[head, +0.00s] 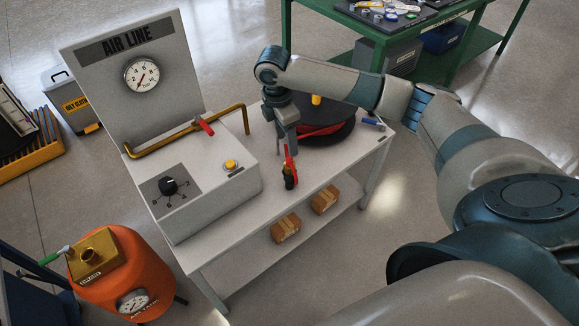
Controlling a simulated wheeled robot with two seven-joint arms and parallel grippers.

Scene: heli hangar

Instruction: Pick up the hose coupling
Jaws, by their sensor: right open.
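My right gripper (287,143) points down over the front part of the white bench (328,176); it is open. A small red and black fitting (290,178) stands at its fingertips, its top close to or between the fingers; I cannot tell whether they touch. A small blue and silver fitting (373,123) lies at the bench's right end beside the dark reel. I cannot tell for sure which of the two is the hose coupling. My left gripper is not in view.
The dark reel with red hose (327,131) sits just behind my right gripper. The AIR LINE panel (128,90) has a brass pipe (190,130) and red lever (204,127). Cardboard boxes (286,228) lie on the lower shelf. An orange tank (120,275) stands at lower left.

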